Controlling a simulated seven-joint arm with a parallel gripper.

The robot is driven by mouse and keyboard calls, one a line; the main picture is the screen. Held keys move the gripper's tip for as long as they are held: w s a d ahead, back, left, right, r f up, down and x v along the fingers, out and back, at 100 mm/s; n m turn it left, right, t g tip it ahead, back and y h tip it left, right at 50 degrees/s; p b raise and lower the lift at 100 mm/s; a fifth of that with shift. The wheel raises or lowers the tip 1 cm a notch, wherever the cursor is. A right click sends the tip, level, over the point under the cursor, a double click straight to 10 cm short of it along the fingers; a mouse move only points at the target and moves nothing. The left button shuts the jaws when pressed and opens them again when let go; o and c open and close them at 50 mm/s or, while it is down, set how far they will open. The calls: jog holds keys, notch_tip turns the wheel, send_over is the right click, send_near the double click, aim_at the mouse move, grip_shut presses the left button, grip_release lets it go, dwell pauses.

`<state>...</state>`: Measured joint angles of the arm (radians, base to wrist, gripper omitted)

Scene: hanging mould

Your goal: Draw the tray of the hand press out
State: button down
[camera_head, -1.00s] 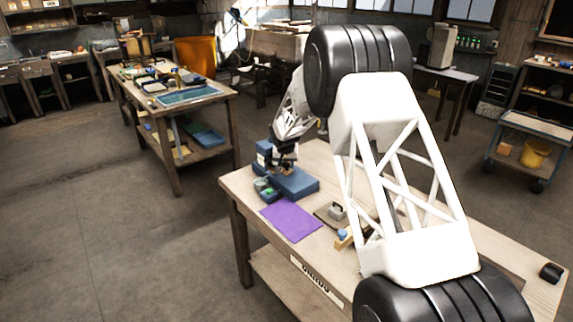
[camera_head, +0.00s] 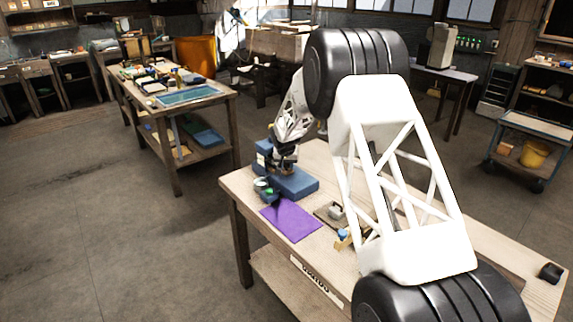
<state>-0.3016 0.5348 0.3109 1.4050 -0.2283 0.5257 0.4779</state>
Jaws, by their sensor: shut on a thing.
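The blue hand press (camera_head: 296,184) stands on the wooden workbench, towards its far left corner. Its tray (camera_head: 266,191) shows small at the press's left front side, with a green thing and a pale grey thing on it. My gripper (camera_head: 279,170) is down at the press, beside the tray. It is shut and appears to hold the tray, but the fingertips and the exact grip are too small and dark to make out. The tray's near edge lies close to the purple mat's far corner. Part of the press is hidden behind my gripper.
A purple mat (camera_head: 292,222) lies flat on the workbench (camera_head: 240,185) in front of the press. Small items (camera_head: 335,212) lie to its right, partly behind my arm. A dark object (camera_head: 551,272) is at the bench's right end. Open floor is to the left.

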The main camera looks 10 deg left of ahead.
jog(key=s+d, duration=0.9)
dwell(0.4)
jog(key=c, duration=1.1)
grip_release()
jog(key=shift+r, duration=0.1)
jog(key=v, duration=0.7)
jog(key=shift+s+r, duration=0.25)
jog(key=shift+r, duration=0.05)
jog(key=shift+d+r, duration=0.1)
